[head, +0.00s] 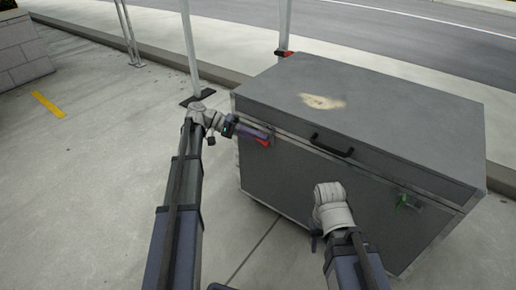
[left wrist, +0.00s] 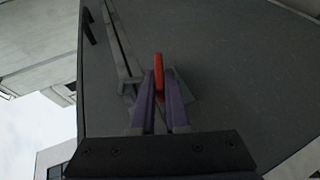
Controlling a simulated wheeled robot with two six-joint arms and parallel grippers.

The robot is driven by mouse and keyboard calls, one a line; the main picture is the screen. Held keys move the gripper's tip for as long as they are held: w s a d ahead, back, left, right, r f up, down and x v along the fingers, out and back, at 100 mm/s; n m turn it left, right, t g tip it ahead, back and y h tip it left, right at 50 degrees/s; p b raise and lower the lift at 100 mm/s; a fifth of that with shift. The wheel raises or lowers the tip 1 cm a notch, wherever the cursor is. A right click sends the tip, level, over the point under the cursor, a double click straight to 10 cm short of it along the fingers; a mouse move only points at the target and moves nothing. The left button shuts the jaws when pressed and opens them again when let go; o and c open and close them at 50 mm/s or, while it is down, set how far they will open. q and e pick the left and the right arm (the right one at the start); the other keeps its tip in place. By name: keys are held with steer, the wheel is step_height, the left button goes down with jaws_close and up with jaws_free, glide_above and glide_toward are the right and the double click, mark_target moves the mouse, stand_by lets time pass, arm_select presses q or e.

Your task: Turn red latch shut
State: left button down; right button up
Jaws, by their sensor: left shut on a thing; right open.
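The red latch (head: 263,142) is on the front face of a large grey case (head: 300,180), near its left end and just below the lid seam. My left gripper (head: 258,135) is at the latch and shut on it. In the left wrist view the red latch (left wrist: 158,70) sticks up between the two purple fingers of my left gripper (left wrist: 160,95). Its base plate is partly hidden behind the fingers. My right gripper (head: 316,240) is low in front of the case, apart from it, and mostly hidden behind its own wrist.
A green latch (head: 402,201) is on the right part of the case front. A black handle (head: 332,146) sits between the two latches. The lid is down. Metal posts (head: 190,50) stand behind the case at left. Pavement at left is clear.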

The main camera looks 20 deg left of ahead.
arm_select(q)
steer(key=f+h+b, duration=0.1)
steer(key=h+b, duration=0.1)
steer(key=b, duration=0.2)
steer(key=shift+n, duration=0.4)
steer(key=shift+r+n+h+b, duration=0.15)
steer(key=shift+n+h+b, duration=0.15)
steer(key=shift+h+b, duration=0.7)
arm_select(e)
step_height(320, 180, down, 8)
steer(key=shift+r, duration=0.1)
arm_select(q)
steer(key=c, duration=0.9)
jaws_free()
steer(key=shift+r, duration=0.1)
